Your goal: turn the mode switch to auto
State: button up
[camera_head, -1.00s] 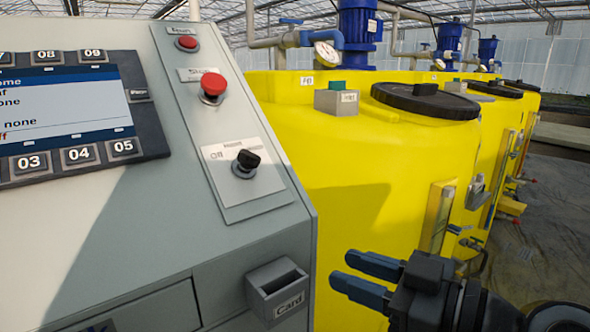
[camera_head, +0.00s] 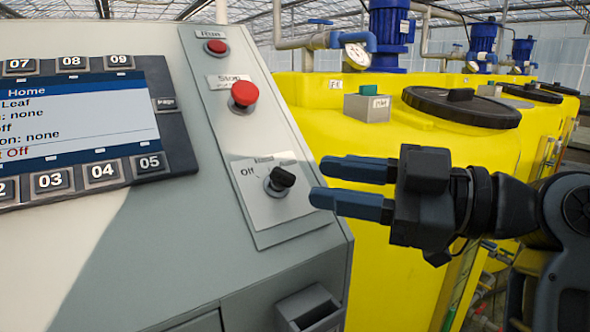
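The mode switch (camera_head: 280,181) is a black rotary knob on a white plate on the grey cabinet's sloped panel. "Off" is printed to its upper left; the other label text is too small to read. The knob's grip points to the upper right. My gripper (camera_head: 316,181) is to the right of the knob, its two blue fingers pointing left toward it. The fingers are apart with nothing between them. The fingertips look close to the knob, but I cannot tell the exact gap in depth; they do not appear to be around it.
Above the switch are a red mushroom stop button (camera_head: 244,94) and a smaller red button (camera_head: 216,46). A display (camera_head: 80,120) with numbered keys is at left. A card holder (camera_head: 310,308) juts out below. Yellow tanks (camera_head: 400,270) stand behind my arm.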

aim_at(294, 178)
jog(key=shift+p+x, duration=0.5)
jog(key=shift+x, duration=2.05)
grip_shut()
